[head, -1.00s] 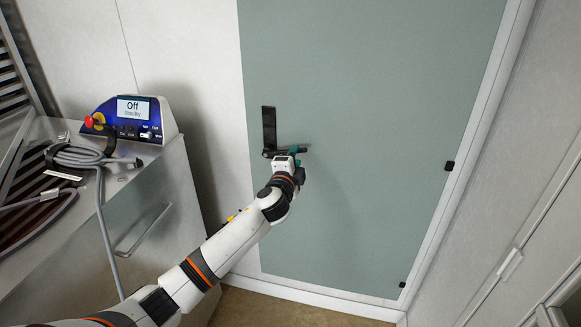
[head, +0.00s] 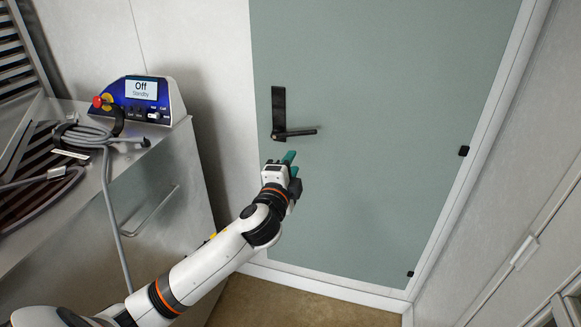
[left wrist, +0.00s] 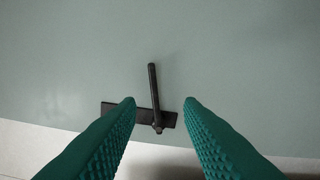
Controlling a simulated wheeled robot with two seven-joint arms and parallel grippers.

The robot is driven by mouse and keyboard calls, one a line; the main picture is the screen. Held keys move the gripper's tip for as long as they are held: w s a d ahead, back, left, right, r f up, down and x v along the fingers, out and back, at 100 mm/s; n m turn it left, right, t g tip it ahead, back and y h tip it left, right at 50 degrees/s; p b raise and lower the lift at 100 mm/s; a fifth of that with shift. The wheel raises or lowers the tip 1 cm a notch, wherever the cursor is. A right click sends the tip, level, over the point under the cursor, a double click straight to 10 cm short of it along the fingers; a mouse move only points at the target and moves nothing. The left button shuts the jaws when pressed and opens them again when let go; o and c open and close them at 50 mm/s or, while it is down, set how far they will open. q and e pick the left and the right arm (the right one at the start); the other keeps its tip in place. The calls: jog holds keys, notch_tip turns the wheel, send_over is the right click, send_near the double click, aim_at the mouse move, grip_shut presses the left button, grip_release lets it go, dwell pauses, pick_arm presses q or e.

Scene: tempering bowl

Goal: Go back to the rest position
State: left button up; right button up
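My left gripper (head: 288,162) is in front of the grey-green door, just below its black handle (head: 300,132). In the left wrist view its two green fingers (left wrist: 160,102) are spread apart with nothing between them. The handle lever (left wrist: 153,85) shows beyond the fingertips there, apart from them. In the head view the lever points right from its black plate and looks about level. My right gripper is not in view.
The grey-green door (head: 390,110) is shut in its white frame. At the left stands a metal cabinet (head: 150,195) with a control box (head: 138,100) reading "Off" and a coiled grey cable (head: 85,135). Brown floor (head: 290,305) shows below the door.

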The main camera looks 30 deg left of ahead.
pick_arm(q)
notch_tip(320, 180, down, 25)
jog(key=s+a+n+g+h, duration=0.1)
jog(key=s+a+n+g, duration=0.15)
jog(key=g, duration=0.25)
jog(key=s+d+f+n+g+h, duration=0.15)
jog(key=s+f, duration=0.25)
jog(key=f, duration=0.4)
jog(key=s+f+n+g, duration=0.15)
jog(key=s+f, duration=0.25)
jog(key=f, duration=0.5)
jog(key=s+d+f+n+g, duration=0.1)
jog(key=s+d+f+g, duration=0.15)
jog(key=s+f, duration=0.65)
jog(key=s+d+f+n+g, duration=0.1)
jog(key=s+f+n+g, duration=0.15)
jog(key=s+f, duration=0.65)
jog(key=s+d+f+n+g+h, duration=0.1)
jog(key=s+d+f, duration=0.1)
jog(key=s, duration=0.9)
jog(key=s+d+f+n+g+h, duration=0.1)
jog(key=s+d+f+g, duration=0.1)
jog(key=s, duration=0.9)
jog(key=shift+d+f, duration=0.25)
jog(key=shift+d, duration=0.35)
jog(key=shift+w, duration=0.1)
